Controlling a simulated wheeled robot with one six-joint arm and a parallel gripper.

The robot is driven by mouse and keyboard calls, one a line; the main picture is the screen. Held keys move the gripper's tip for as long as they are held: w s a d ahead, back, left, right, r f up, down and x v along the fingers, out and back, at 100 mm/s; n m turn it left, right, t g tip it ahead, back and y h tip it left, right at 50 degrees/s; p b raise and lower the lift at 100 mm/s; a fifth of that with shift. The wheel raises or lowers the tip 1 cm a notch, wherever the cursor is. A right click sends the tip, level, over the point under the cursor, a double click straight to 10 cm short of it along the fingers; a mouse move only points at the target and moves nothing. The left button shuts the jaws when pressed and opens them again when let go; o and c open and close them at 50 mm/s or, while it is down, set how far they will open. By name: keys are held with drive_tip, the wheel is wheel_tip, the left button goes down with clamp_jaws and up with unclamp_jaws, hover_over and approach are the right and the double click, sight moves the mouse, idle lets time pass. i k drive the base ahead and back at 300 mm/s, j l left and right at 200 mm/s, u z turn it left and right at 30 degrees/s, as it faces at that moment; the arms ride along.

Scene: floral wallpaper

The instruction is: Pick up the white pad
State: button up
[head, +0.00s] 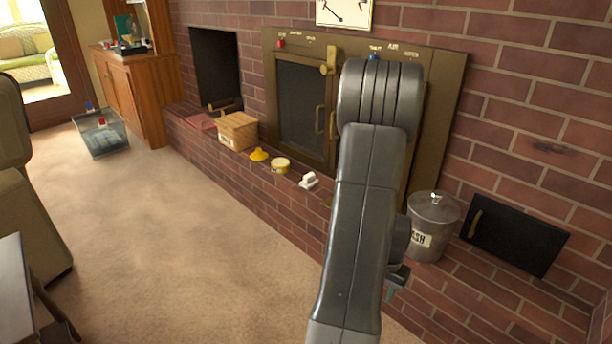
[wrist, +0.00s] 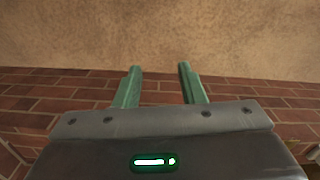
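A small white object (head: 309,181), which looks like the white pad, lies on the brick ledge just left of my arm in the head view. It does not show in the wrist view. My gripper (wrist: 158,72) is open, with two green fingers apart and nothing between them. Below the fingers the wrist view shows only brick and tan carpet. In the head view my gripper is mostly hidden behind my arm, low near the ledge and to the right of the white object.
On the brick ledge (head: 290,220) stand a wooden box (head: 237,131), a yellow cone-shaped item (head: 258,154), a yellow tin (head: 280,165) and a metal ash can (head: 432,226). A clear bin (head: 102,135) sits on the floor. The carpet (head: 170,240) before the ledge is clear.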

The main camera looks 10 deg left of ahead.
sight(309, 181)
drive_tip(key=i+j, duration=0.5)
drive_tip(key=i, duration=0.25)
drive_tip(key=i+j+z, duration=0.1)
drive_tip(key=i+j, duration=0.45)
drive_tip(key=i, duration=0.15)
drive_tip(key=i+j, duration=0.55)
drive_tip(key=i, duration=0.15)
drive_tip(key=z, duration=0.05)
